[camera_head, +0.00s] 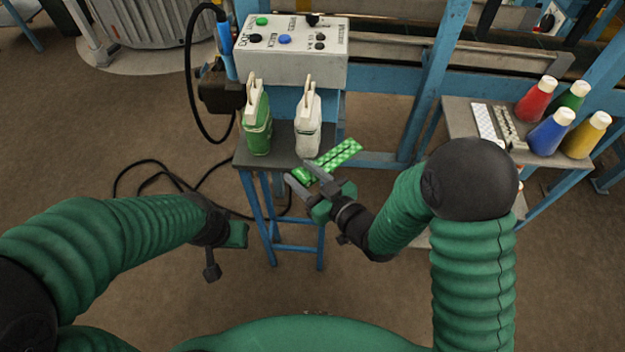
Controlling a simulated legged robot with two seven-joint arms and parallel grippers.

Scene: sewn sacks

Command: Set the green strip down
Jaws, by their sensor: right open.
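The green strip (341,154), with a pale checked pattern, lies slanted at the front right corner of the small dark-topped stand (283,133). Its right end reaches out past the stand's edge. My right gripper (297,173) is open at the strip's near left end, and its fingers hide part of that end. I cannot tell whether they touch the strip. My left gripper (224,253) hangs low at the left, in front of the stand and away from the strip; its jaws are not clear.
A green sack (257,126) and a white sack (308,125) stand upright on the stand, before a button box (292,55). At the right, a table (462,118) holds pale strips (485,122) and several coloured bottles (550,132). A black cable (150,185) lies on the floor.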

